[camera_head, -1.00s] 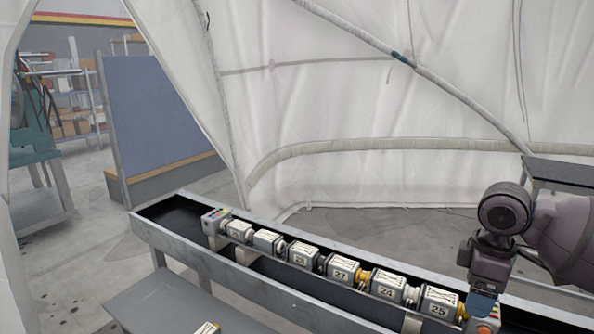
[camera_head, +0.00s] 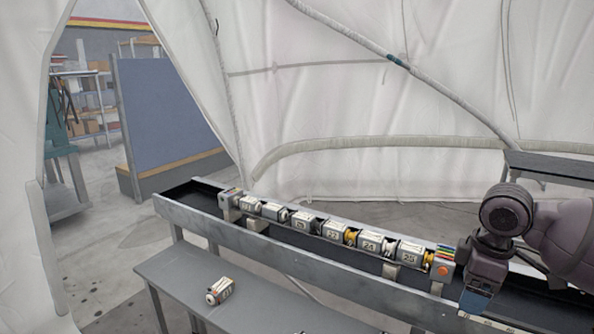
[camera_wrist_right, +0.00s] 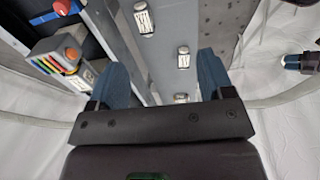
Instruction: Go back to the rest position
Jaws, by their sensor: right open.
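My right gripper (camera_head: 476,302) hangs at the right of the head view, fingers down, near the right end block of the row. In the right wrist view my right gripper (camera_wrist_right: 163,78) has its two blue fingers wide apart with nothing between them. The end block (camera_head: 443,268), with an orange button and coloured strips, stands free of the fingers. The row of numbered blocks (camera_head: 330,230) lies along the rail. A dark part with a blue tip (camera_wrist_right: 296,62) at the right edge of the wrist view looks like my left gripper; its jaws are unclear.
The long grey trough (camera_head: 270,252) holds the row. A lower grey bench (camera_head: 185,280) in front carries a loose block (camera_head: 219,291); several blocks show below the fingers in the wrist view. White tent walls (camera_head: 350,90) enclose the back. A blue panel (camera_head: 165,110) stands at the left.

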